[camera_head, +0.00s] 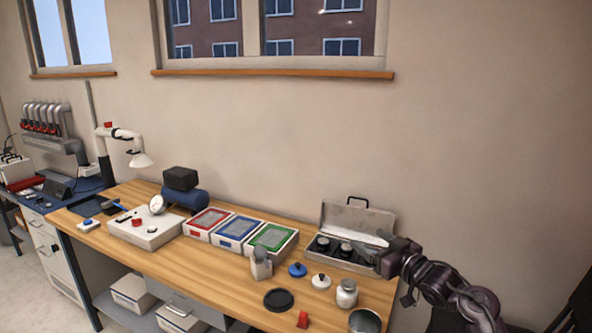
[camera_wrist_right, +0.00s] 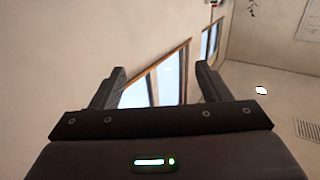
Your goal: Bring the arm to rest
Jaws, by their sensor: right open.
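My right gripper (camera_head: 384,252) is at the right of the head view, raised in front of the open metal case (camera_head: 352,222) near the back right of the bench. Its jaws are open. In the right wrist view the two fingers (camera_wrist_right: 158,88) stand apart with nothing between them; only wall and windows show beyond. My right arm comes in from the lower right. My left gripper is in neither view.
The wooden bench (camera_head: 215,283) carries red, blue and green bins (camera_head: 240,231), a white device (camera_head: 146,230), jars, lids and a dark disc (camera_head: 278,300). A metal cup (camera_head: 365,321) stands at the front right. Free space lies right of the bench.

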